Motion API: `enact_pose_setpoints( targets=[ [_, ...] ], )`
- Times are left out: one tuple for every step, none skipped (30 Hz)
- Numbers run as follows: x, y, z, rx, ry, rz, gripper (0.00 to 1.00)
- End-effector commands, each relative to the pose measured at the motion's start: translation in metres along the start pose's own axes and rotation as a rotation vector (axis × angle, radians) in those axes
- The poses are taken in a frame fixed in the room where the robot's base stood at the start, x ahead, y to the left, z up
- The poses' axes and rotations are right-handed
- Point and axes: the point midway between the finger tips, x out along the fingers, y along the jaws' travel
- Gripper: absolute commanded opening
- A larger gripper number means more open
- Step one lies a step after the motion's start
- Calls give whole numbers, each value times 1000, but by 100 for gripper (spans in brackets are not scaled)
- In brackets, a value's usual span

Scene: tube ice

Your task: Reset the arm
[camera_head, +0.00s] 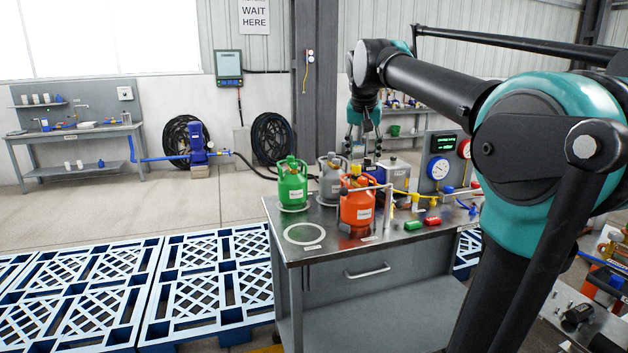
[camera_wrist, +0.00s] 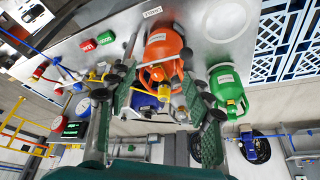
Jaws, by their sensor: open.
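My gripper (camera_head: 363,138) hangs at the end of my arm, pointing down above the far side of the metal workbench (camera_head: 315,249). In the wrist view my gripper (camera_wrist: 160,84) has its two green fingers spread apart with nothing held between them. An orange gas cylinder (camera_head: 357,212) stands on the bench; it also shows in the wrist view (camera_wrist: 163,44), beyond the fingertips. A green cylinder (camera_head: 292,187) stands to its left, and a grey cylinder (camera_head: 330,184) stands behind them, partly hidden.
Small red (camera_head: 432,221) and green (camera_head: 412,226) pieces lie on the bench, near a gauge panel (camera_head: 440,163) and hoses. An empty white ring (camera_head: 305,234) marks the bench's front left. Blue pallets (camera_head: 205,285) cover the floor at left. A side table (camera_head: 75,135) stands farther back.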

Motion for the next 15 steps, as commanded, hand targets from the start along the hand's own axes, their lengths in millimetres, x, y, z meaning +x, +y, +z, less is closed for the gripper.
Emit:
enact_pose_setpoints(
  targets=[
    [0,0,0,0,0,0,51],
    [0,0,0,0,0,0,51],
    [4,1,2,-2,0,0,51],
    [6,2,4,-4,-1,-1,51],
    [9,3,5,-6,-1,-2,51],
    [13,4,8,-8,-2,-2,51],
    [16,4,9,-10,-2,-3,51],
    [18,5,11,-12,-3,-4,51],
    [22,6,14,-15,-3,-4,51],
    [26,8,16,-17,-4,-5,51],
    [29,8,18,-20,-5,-6,51],
    [34,10,22,-24,-6,-8,51],
    [39,11,25,-26,-6,-9,51],
    [42,12,28,-29,-7,-10,51],
    [49,14,33,-34,-8,-12,51]
  ],
)
